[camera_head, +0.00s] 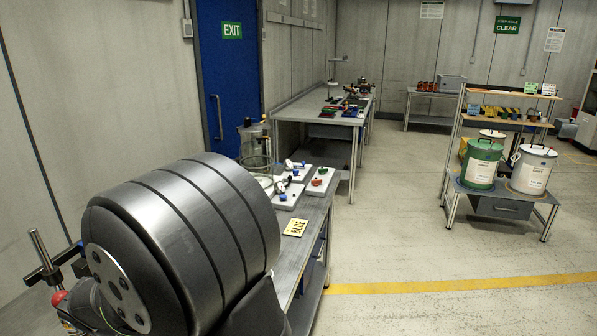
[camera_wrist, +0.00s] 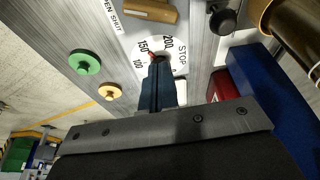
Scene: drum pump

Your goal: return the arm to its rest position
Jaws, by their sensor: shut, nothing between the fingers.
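My gripper (camera_wrist: 158,68) shows in the wrist view with its dark fingers together and nothing between them. Its fingertips are in front of a white dial (camera_wrist: 165,52) marked 100, 150, 200 and STOP, and overlap its lower part. I cannot tell whether they touch it. In the head view my large grey arm link fills the lower left, and my gripper cannot be made out there.
In the wrist view a green knob (camera_wrist: 85,62), a yellow knob (camera_wrist: 110,91), a wooden handle (camera_wrist: 150,11) and a black knob (camera_wrist: 223,20) surround the dial. In the head view a bench (camera_head: 313,215) stands beside my arm; open floor (camera_head: 400,240) lies right.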

